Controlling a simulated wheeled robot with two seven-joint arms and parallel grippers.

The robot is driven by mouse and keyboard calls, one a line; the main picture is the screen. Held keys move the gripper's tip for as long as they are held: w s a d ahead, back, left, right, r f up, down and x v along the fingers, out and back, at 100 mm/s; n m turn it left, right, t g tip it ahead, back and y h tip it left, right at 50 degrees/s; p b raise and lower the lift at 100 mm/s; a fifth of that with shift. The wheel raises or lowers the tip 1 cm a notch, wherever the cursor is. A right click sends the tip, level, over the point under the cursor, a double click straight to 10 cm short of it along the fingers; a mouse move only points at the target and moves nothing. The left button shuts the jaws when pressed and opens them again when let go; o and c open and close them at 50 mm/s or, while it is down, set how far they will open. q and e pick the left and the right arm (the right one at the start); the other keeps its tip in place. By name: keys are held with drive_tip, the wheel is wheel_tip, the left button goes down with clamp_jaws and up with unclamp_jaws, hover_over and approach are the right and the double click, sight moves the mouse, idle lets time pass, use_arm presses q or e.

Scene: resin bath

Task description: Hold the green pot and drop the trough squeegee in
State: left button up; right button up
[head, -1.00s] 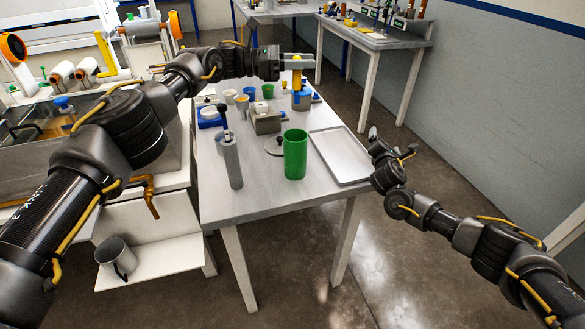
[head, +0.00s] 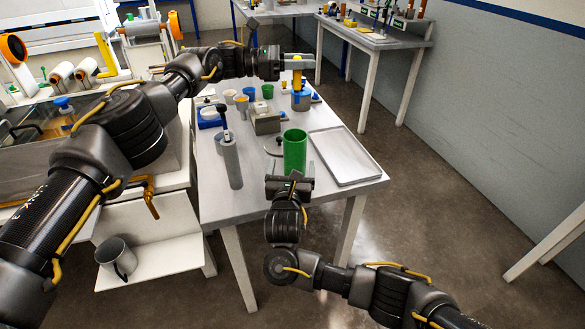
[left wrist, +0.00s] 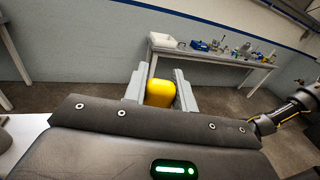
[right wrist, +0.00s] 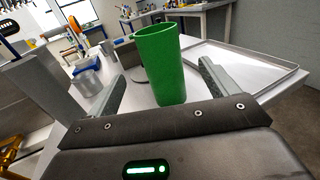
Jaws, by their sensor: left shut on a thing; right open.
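The green pot (head: 295,150) stands upright near the front edge of the table. My right gripper (head: 290,180) is open at its near side; in the right wrist view the pot (right wrist: 160,65) stands upright between and beyond the spread fingers, with a gap on each side. My left gripper (head: 297,62) is shut on a yellow handle (head: 297,78), which I take for the trough squeegee; it also shows between the jaws in the left wrist view (left wrist: 160,93). Its lower end meets a grey-blue pot (head: 301,101) in the picture; I cannot tell whether it is inside.
A grey block (head: 267,124), a blue-based dish (head: 208,122) and small cups are behind.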

sight(296, 140)
drive_tip(key=shift+w+d, duration=0.15)
drive_tip(key=shift+w, duration=1.85)
drive_tip(key=shift+w+d, duration=0.15)
drive_tip(key=shift+w, duration=1.85)
drive_tip(key=shift+w+d, duration=0.15)
drive_tip(key=shift+w, duration=1.85)
drive_tip(key=shift+c, duration=0.5)
drive_tip(key=c, duration=1)
drive_tip(key=o, duration=1)
drive_tip(key=c, duration=0.8)
